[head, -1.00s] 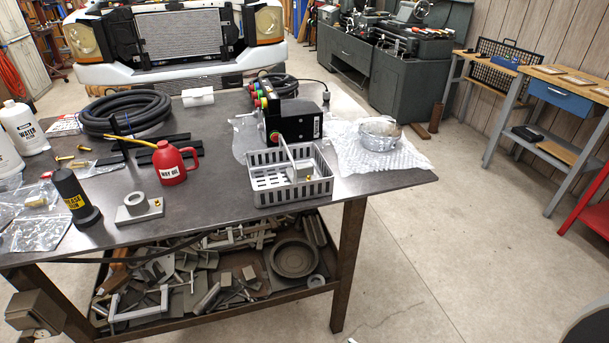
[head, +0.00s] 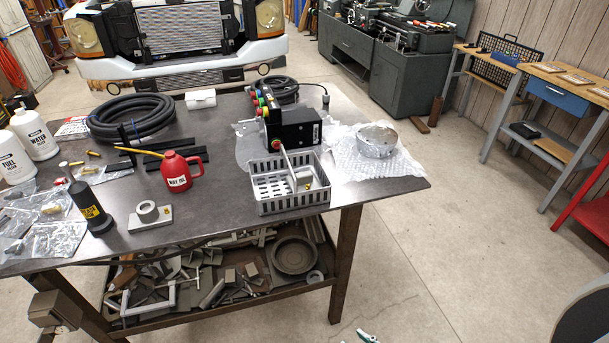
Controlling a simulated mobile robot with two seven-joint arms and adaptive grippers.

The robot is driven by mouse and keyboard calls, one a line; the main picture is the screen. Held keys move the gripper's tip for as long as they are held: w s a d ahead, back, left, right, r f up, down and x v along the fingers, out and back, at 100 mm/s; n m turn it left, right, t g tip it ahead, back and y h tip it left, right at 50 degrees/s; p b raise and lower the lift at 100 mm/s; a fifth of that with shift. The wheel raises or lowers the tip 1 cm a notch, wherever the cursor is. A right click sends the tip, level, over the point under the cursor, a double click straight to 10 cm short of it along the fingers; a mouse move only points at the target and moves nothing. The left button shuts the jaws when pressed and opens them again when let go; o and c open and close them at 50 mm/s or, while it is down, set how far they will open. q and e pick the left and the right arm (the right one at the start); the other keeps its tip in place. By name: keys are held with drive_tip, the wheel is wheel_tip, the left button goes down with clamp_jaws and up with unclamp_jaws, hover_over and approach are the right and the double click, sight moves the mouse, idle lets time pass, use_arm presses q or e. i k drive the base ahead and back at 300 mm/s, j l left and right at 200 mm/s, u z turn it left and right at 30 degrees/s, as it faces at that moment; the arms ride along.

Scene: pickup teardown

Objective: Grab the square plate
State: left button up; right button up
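A grey square plate (head: 151,219) with a raised round collar lies flat on the near left part of the dark workbench top. It is between the black bottle and the red oil can, with clear bench around it. A small teal and white tip (head: 368,337), seemingly of my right gripper, shows at the bottom edge, over the floor in the picture and well right of the plate. Most of that gripper is cut off, so its opening is hidden. My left gripper is out of view.
On the workbench (head: 230,205), a black bottle (head: 90,208) stands left of the plate and a red oil can (head: 177,172) behind it. A grey basket (head: 292,202) stands to the right. The lower shelf holds metal scrap. Floor right of the bench is open.

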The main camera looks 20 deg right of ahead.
sight(306, 180)
drive_tip(key=i+l, duration=0.15)
drive_tip(key=l, duration=0.2)
drive_tip(key=i+l, duration=0.15)
drive_tip(key=l, duration=0.2)
drive_tip(key=i+l, duration=0.15)
drive_tip(key=l, duration=0.2)
drive_tip(key=i+l+u, duration=0.1)
drive_tip(key=l, duration=0.2)
drive_tip(key=i+l, duration=0.15)
drive_tip(key=l, duration=0.2)
